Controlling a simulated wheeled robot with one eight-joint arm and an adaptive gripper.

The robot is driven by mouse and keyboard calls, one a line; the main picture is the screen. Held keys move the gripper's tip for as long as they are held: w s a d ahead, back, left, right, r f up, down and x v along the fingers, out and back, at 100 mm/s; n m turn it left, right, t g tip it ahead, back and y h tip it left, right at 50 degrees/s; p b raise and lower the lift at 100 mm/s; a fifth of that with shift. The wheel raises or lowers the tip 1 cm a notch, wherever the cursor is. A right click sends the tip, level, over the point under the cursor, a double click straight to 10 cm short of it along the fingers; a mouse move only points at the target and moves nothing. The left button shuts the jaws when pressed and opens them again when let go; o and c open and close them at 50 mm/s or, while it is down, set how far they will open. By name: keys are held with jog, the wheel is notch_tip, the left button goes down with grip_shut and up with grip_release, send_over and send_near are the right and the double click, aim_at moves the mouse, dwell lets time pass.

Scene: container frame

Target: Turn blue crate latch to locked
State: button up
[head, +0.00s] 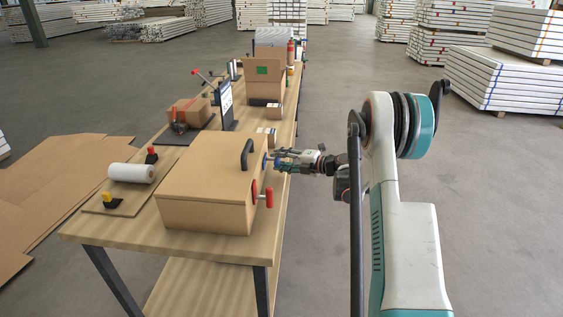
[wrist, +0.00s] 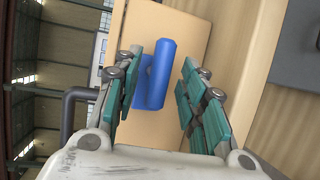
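A tan crate (head: 210,182) stands on the wooden table, with a black handle on its top. A blue latch (head: 266,162) sits on its right side near the far end, mostly hidden by my gripper in the head view.
A red latch (head: 266,197) sticks out of the same crate side, nearer the front. The table (head: 140,234) also holds a white roll (head: 131,173), an open box (head: 263,80) and a stand with a sign (head: 226,103).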

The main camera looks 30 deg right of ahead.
jog(key=shift+c, duration=0.6)
grip_shut()
jog(key=m+g, duration=0.1)
jog(key=m+g+p, duration=0.1)
jog(key=shift+d+r+m, duration=0.1)
jog(key=shift+r+m, duration=0.1)
jog(key=shift+m, duration=0.2)
jog(key=m+g, duration=0.1)
jog(key=m+g+y+p, duration=0.1)
jog(key=m, duration=0.1)
jog(key=shift+w+d+m+g, duration=0.1)
jog(key=shift+w+m+g, duration=0.1)
jog(key=shift+m+g, duration=0.1)
jog(key=m+g+y, duration=0.1)
jog(key=m+g, duration=0.1)
jog(key=m, duration=0.1)
jog(key=shift+w+p, duration=0.1)
jog(key=shift+p, duration=0.25)
jog(key=shift+d+m+g+y, duration=0.15)
jog(key=shift+m+g+y, duration=0.65)
jog(key=shift+m, duration=0.4)
